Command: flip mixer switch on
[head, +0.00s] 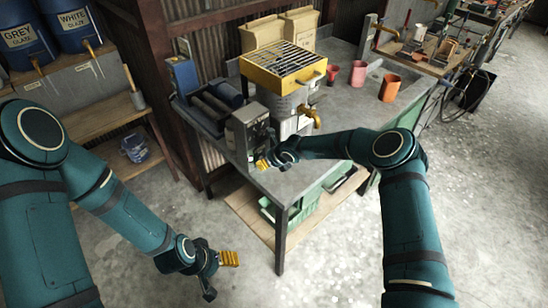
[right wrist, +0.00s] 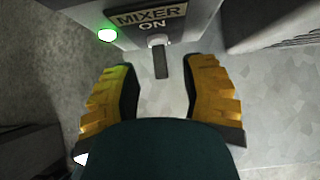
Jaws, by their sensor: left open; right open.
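The mixer's grey control box (head: 248,130) stands at the front of the metal workbench. In the right wrist view its label reads MIXER (right wrist: 148,14), with ON below it. A round green light (right wrist: 107,35) left of the label is lit. The switch (right wrist: 161,62) is a small dark lever under the word ON, and it points down in that view. My right gripper (right wrist: 160,80) is open, its yellow-padded fingers on either side of the lever with gaps. In the head view it is beside the box. My left gripper (head: 219,274) is open and empty, low over the floor.
A yellow-framed grate (head: 283,66) tops a metal vessel with a brass tap (head: 309,116). Red and orange cups (head: 389,88) stand at the right of the workbench (head: 345,113). A wooden shelf (head: 105,133) is at the left. The concrete floor in front is clear.

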